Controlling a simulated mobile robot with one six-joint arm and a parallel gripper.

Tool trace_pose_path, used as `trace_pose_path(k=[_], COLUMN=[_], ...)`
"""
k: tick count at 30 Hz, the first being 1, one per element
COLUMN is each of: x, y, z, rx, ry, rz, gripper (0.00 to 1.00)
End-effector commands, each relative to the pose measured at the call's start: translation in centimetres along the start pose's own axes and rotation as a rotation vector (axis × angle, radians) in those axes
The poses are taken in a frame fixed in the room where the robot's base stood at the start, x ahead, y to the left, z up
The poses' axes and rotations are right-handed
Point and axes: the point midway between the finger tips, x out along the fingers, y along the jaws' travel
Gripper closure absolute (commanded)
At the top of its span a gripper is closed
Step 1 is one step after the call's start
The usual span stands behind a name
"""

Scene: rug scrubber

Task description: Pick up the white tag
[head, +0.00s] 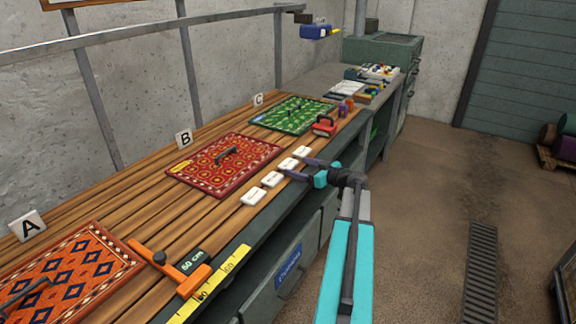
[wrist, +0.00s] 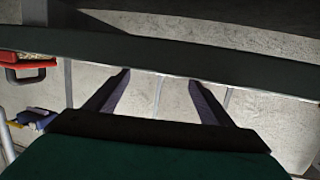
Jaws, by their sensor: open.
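Several small white tags lie in a row along the front edge of the wooden bench in the head view: one nearest (head: 254,197), one beyond it (head: 271,179), one by my fingertips (head: 287,165) and the farthest (head: 302,152). Which one the task means I cannot tell. My gripper (head: 293,167) is open and empty at the bench's front edge, its fingers pointing left toward the farther tags. Whether it touches any tag is not clear. In the wrist view my gripper (wrist: 160,79) shows two dark, spread fingers with nothing between them; no tag is visible there.
Patterned rug panels, red (head: 225,163), green (head: 292,115) and orange (head: 70,275), lie on the bench. A red handled block (head: 325,127) stands beyond the tags. An orange stop (head: 172,268) and yellow ruler (head: 215,285) lie nearer. Open floor is at right.

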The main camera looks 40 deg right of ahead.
Motion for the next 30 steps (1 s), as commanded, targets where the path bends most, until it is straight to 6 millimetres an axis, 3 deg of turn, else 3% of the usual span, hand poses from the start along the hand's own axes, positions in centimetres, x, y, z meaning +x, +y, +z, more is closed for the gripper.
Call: trace_pose_path(k=[9,27,30], x=[3.2,3.3,3.3], y=[0.1,0.1,0.1], z=[0.0,0.1,0.1], rx=[0.001,0.001,0.001], ry=[0.001,0.0,0.0], rz=[0.0,0.002,0.002], gripper=[0.25,0.25,0.42])
